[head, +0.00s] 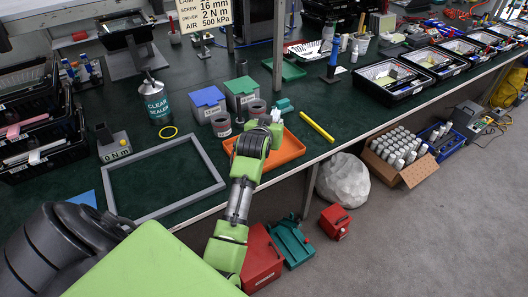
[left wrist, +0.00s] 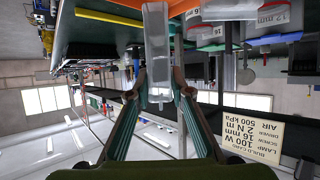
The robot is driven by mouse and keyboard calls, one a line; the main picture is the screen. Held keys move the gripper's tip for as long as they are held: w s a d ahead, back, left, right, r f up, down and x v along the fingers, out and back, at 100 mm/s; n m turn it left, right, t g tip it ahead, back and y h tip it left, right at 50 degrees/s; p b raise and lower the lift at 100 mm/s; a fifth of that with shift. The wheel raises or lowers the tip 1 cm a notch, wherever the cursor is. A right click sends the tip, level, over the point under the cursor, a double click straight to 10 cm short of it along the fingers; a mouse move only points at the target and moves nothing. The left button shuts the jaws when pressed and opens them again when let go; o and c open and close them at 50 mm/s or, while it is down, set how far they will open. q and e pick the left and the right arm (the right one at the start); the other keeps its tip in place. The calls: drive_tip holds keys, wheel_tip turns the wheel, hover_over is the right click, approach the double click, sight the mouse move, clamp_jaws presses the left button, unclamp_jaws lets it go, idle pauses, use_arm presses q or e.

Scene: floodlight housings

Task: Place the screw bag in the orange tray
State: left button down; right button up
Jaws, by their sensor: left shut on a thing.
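The orange tray (head: 292,152) lies on the green bench near its front edge in the head view. My left gripper (head: 276,127) is over the tray and hides part of it. In the left wrist view my left gripper (left wrist: 160,92) is shut on a clear, pale bag, the screw bag (left wrist: 157,45), which sticks out beyond the fingertips. A strip of orange at the top of that view looks like the tray. I cannot tell whether the bag touches the tray. My right gripper is not in view.
Grey pots (head: 221,124) and lidded blue (head: 207,103) and green (head: 241,92) boxes stand behind the tray. A yellow tube (head: 316,127) lies to its right. A grey frame (head: 163,178) lies to its left. Black trays (head: 392,80) line the right of the bench.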

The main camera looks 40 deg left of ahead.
use_arm(q)
drive_tip(key=shift+a+f, duration=0.3)
wheel_tip(320, 180, down, 5)
drive_tip(key=shift+f+p, duration=0.35)
drive_tip(key=shift+f, duration=1.65)
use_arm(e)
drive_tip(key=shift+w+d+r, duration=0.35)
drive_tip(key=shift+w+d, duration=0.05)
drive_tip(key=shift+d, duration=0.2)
use_arm(q)
drive_tip(key=shift+f, duration=0.1)
drive_tip(key=c, duration=2.1)
unclamp_jaws()
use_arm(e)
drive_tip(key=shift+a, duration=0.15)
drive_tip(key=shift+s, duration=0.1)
